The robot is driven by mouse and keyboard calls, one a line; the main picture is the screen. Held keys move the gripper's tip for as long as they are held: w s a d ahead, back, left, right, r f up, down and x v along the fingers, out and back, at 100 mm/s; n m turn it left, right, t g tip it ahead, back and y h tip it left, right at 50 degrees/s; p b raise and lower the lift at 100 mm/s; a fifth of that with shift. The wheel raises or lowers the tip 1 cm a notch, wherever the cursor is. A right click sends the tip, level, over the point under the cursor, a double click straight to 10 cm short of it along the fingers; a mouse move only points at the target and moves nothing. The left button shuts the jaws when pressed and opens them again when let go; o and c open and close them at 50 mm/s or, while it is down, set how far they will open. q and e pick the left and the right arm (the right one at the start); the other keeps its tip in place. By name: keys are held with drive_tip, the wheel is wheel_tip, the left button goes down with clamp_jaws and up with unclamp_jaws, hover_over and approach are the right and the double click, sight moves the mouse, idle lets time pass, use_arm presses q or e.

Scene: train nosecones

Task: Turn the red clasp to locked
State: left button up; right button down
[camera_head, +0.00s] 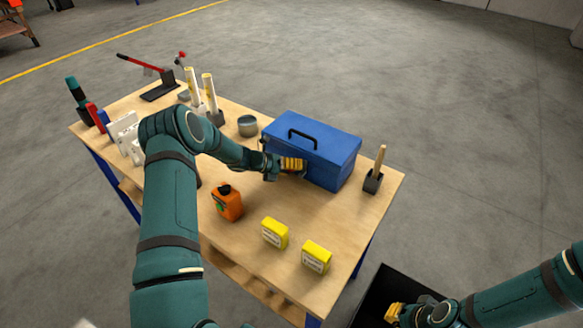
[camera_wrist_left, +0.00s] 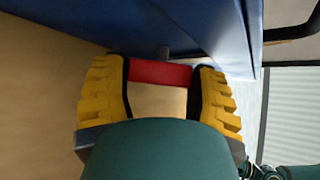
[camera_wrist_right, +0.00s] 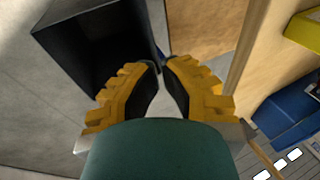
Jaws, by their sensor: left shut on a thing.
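The blue toolbox (camera_head: 318,148) stands closed on the workbench, its black handle on the lid. My left gripper (camera_head: 303,166) is at the toolbox's near side. In the left wrist view, the left gripper (camera_wrist_left: 162,88) is shut on the red clasp (camera_wrist_left: 160,73), with one yellow finger on each side of it. The clasp sits against the blue wall (camera_wrist_left: 200,25), beside a small dark pin. In the head view the gripper hides the clasp. My right gripper (camera_wrist_right: 162,68) is empty, its fingertips nearly together, beside the bench; it also shows in the head view (camera_head: 392,312).
A black bin (camera_head: 382,282) stands on the floor near my right gripper.

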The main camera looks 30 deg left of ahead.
use_arm(q)
drive_tip(key=shift+d+m+y+b, duration=0.1)
drive_tip(key=shift+m+y+b, duration=0.25)
drive_tip(key=shift+m+y, duration=0.25)
drive_tip(key=m+y+b, duration=0.1)
drive_tip(key=y+b, duration=0.2)
drive_tip(key=b, duration=0.3)
drive_tip(key=shift+f, duration=0.15)
drive_tip(key=m+y+b, duration=0.1)
drive_tip(key=y+b, duration=0.1)
drive_tip(key=b, duration=0.3)
drive_tip(key=shift+d+b, duration=0.15)
drive_tip(key=shift+b, duration=0.25)
drive_tip(key=shift+r+m+y+b, duration=0.25)
drive_tip(key=shift+m+y+b, duration=0.2)
drive_tip(key=shift+b, duration=0.4)
use_arm(e)
wheel_tip(320, 180, down, 15)
drive_tip(key=s, duration=0.1)
drive_tip(key=shift+s+a+g, duration=0.3)
drive_tip(key=shift+s, duration=0.05)
drive_tip(key=shift+r, duration=0.1)
use_arm(q)
drive_tip(key=o, duration=1)
drive_tip(key=shift+c, duration=0.2)
drive_tip(key=shift+s+r, duration=0.1)
